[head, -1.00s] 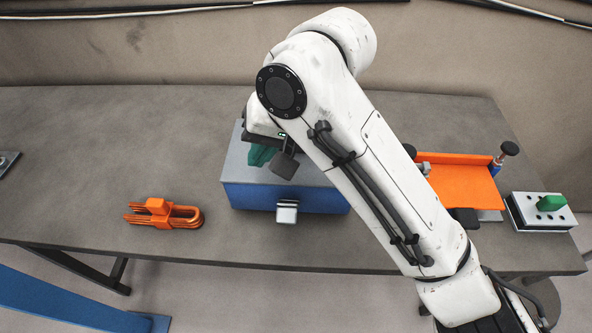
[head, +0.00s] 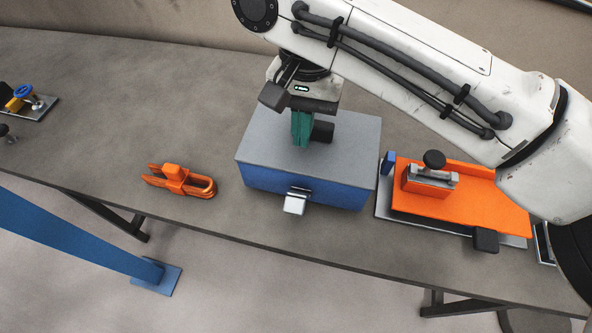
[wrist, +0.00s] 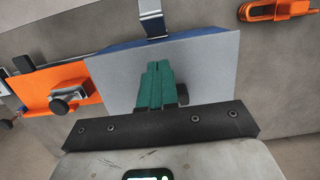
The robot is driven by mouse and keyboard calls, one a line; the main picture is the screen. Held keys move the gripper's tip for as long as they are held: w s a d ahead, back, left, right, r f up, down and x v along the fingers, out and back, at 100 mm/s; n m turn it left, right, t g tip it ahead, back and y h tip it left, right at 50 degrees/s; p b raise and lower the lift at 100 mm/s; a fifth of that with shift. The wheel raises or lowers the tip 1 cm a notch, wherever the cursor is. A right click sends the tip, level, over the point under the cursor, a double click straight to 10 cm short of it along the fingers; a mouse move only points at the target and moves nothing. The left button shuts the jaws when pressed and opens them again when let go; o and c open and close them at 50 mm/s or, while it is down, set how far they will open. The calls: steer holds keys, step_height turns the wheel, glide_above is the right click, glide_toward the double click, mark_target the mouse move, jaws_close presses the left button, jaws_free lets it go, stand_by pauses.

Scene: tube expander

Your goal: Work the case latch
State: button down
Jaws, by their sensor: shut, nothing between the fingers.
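The case is a blue box (head: 330,189) with a grey lid (head: 352,135), shut, on the table. Its metal latch (head: 296,201) sticks out from the middle of the front face, over the table's front side; it also shows at the top of the wrist view (wrist: 151,18). My gripper (head: 302,144) has green fingers, closed together and empty.
An orange fixture with a black knob (head: 470,205) stands close on the right. A device with a blue wheel (head: 28,98) is at far left. The table between is clear.

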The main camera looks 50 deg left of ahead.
mark_target(294, 192)
steer(key=f, duration=0.5)
steer(key=shift+s+d+p, duration=0.25)
steer(key=shift+s+p, duration=0.05)
steer(key=shift+s, duration=0.1)
steer(key=shift+s+d+f+p, duration=0.25)
steer(key=shift+s+d+f, duration=0.2)
steer(key=shift+s+f, duration=0.25)
steer(key=shift+s+d+f+p, duration=0.25)
steer(key=shift+s+d+f, duration=0.25)
steer(key=shift+s, duration=0.3)
